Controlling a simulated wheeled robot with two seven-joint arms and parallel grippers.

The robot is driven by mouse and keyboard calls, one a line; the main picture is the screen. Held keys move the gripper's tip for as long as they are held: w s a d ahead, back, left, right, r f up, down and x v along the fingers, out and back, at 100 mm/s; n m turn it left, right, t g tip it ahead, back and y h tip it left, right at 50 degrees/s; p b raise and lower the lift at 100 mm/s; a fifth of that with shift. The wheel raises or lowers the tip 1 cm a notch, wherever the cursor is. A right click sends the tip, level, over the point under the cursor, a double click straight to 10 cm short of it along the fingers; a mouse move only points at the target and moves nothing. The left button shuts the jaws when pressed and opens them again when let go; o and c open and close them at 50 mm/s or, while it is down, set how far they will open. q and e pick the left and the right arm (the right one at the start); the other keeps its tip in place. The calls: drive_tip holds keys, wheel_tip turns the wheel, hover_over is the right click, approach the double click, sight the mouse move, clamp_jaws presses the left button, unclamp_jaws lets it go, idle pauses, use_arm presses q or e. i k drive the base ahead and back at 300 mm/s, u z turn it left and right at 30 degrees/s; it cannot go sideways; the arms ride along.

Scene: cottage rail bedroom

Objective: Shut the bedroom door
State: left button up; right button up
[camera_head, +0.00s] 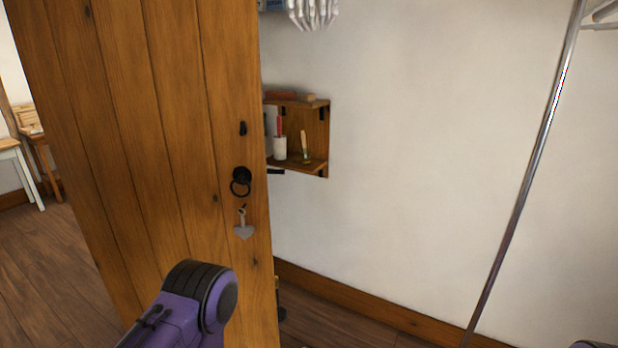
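The bedroom door (160,130) is a tall panel of brown wooden planks, standing open on the left half of the view. A black ring handle (241,182) is near its right edge, with a small black fitting (243,128) above it. A grey heart-shaped tag (243,231) hangs below the ring. A purple and black link of my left arm shows in front of the door's lower part; the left gripper itself is not visible. Only a sliver of purple shows at the bottom right corner, and my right gripper is out of view.
A small wooden wall shelf (318,140) behind the door holds a white cup (280,148). A metal pole (530,170) slants down on the right. A white skeletal hand (314,12) hangs at the top. Wooden floor (45,260) and a small table (18,160) lie left of the door.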

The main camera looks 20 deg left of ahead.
sight(141, 106)
drive_tip(key=z, duration=0.2)
drive_tip(key=i, duration=0.85)
drive_tip(key=u, duration=0.85)
drive_tip(key=i, duration=0.7)
drive_tip(key=u, duration=0.75)
